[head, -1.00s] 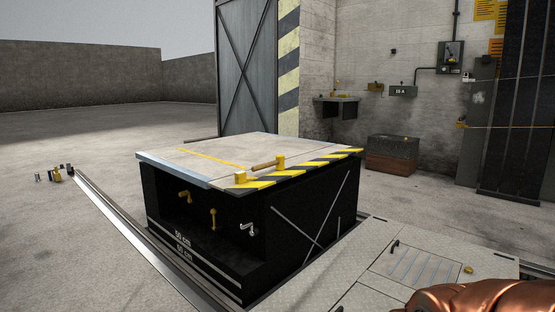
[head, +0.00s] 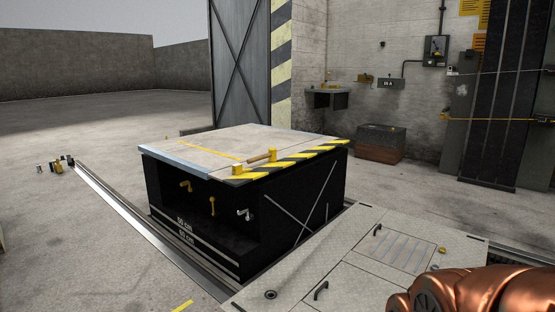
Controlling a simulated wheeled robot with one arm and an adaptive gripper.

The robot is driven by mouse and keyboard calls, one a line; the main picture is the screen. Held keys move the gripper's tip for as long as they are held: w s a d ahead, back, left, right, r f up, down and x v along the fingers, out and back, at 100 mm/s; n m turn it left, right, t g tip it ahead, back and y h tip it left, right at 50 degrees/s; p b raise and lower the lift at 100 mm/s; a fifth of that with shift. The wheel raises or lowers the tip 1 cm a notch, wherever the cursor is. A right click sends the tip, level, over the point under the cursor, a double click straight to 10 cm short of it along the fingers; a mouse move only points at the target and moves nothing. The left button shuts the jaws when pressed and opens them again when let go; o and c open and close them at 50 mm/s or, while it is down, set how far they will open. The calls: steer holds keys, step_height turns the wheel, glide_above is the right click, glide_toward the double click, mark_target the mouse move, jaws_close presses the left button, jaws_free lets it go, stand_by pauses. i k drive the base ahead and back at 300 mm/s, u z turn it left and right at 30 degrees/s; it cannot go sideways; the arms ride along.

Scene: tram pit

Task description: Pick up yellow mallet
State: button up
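What looks like the yellow mallet (head: 272,154) lies on top of the black platform (head: 303,200), close to the striped near-right edge. Its yellow head is at the right and its brown handle points left. A small yellow piece (head: 237,170) sits near the front corner; I cannot tell what it is. My copper-coloured arm shows at the lower right, well apart from the platform. My gripper is outside the view.
A plated floor cover (head: 345,260) with handles lies right of the platform. A metal rail (head: 130,215) runs along its left. Yellow and dark small items (head: 57,167) stand at far left. A brown box (head: 380,148) and a wall basin (head: 327,97) are behind. Floor at left is open.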

mark_target(272, 154)
steer(key=z, duration=0.9)
steer(key=i, duration=4.35)
steer(key=u, duration=3.7)
steer(key=i, duration=0.5)
